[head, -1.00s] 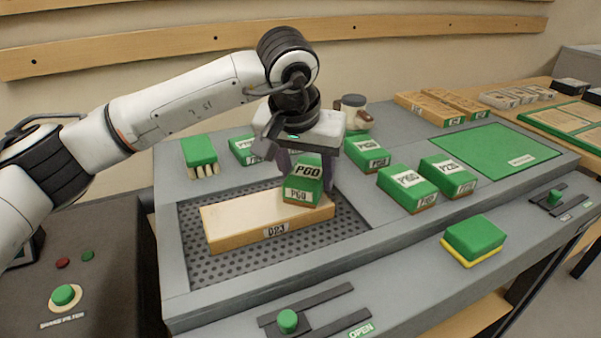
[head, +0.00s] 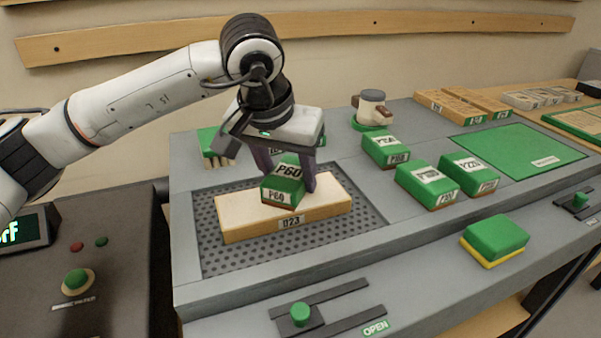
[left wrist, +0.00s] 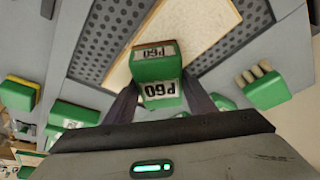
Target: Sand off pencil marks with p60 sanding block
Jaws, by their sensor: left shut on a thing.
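The green P60 sanding block (head: 284,183) is held between the fingers of my left gripper (head: 286,180). It sits at the top face of the pale wooden board labelled 023 (head: 330,204), left of the board's middle; I cannot tell whether it presses on the wood. In the left wrist view the P60 block (left wrist: 158,80) shows between both fingers, with the board (left wrist: 190,25) beyond it. No pencil marks are clear on the visible wood. The board lies on a perforated panel (head: 226,262) sunk in the grey bench. My right gripper is not in view.
Other green labelled blocks (head: 428,185) stand right of the panel. A green brush (head: 212,146) stands behind the board. A green and yellow sponge (head: 495,240) lies at the front right. A green mat (head: 518,148) lies at the back right. A slider (head: 300,314) is on the front edge.

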